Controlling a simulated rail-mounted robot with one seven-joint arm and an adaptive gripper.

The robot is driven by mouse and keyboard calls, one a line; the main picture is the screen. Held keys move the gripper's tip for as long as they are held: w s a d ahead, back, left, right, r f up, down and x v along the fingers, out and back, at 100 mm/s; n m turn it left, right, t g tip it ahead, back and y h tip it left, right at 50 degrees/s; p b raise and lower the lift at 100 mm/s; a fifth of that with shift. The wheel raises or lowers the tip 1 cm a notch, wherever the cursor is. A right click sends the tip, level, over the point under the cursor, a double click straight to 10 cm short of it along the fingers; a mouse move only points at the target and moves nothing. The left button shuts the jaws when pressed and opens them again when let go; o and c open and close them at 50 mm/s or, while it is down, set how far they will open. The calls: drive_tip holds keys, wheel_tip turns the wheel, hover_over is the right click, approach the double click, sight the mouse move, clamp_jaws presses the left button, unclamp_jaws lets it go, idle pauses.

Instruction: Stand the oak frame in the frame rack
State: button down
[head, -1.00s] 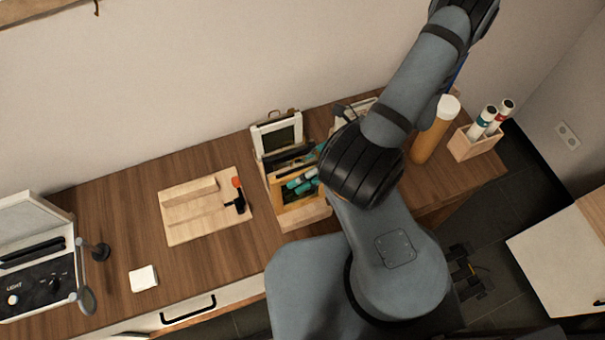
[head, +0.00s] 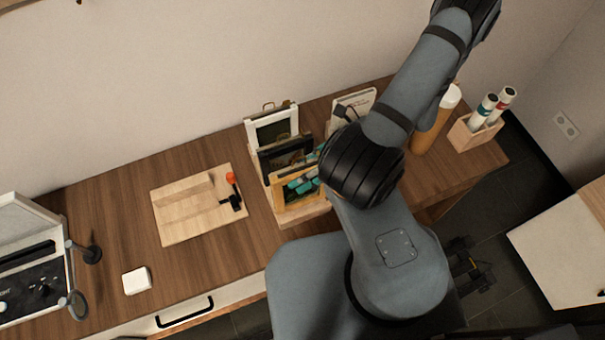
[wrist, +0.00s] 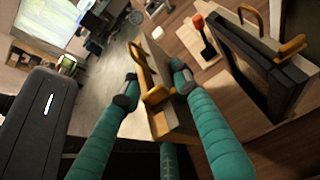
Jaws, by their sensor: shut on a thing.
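The oak frame (head: 283,203) is upright at the front end of the frame rack (head: 291,221), in front of a dark frame and a white frame. My gripper (wrist: 156,85) has teal fingers shut on the oak frame's upper edge, one on each side. In the wrist view the oak frame (wrist: 164,117) shows its light wood edge and a brass hanger between the fingers. In the head view the fingers and my arm cover part of it. Whether its lower edge rests in a slot is hidden.
The black frame (head: 285,155) and white frame (head: 272,128) stand behind in the rack. A wooden board with an orange-tipped clamp (head: 194,215) lies left. A white square (head: 136,280) lies nearer the front edge. An orange cylinder (head: 427,135) and tube holder (head: 474,136) stand right.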

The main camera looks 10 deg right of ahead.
drive_tip(key=shift+f, duration=0.2)
drive_tip(key=shift+f+b, duration=2)
drive_tip(key=shift+f, duration=0.1)
drive_tip(key=c, duration=1.3)
unclamp_jaws()
drive_tip(key=shift+o, duration=0.4)
drive_tip(key=shift+d, duration=0.1)
drive_tip(key=v, duration=1.2)
drive_tip(key=shift+r, duration=0.25)
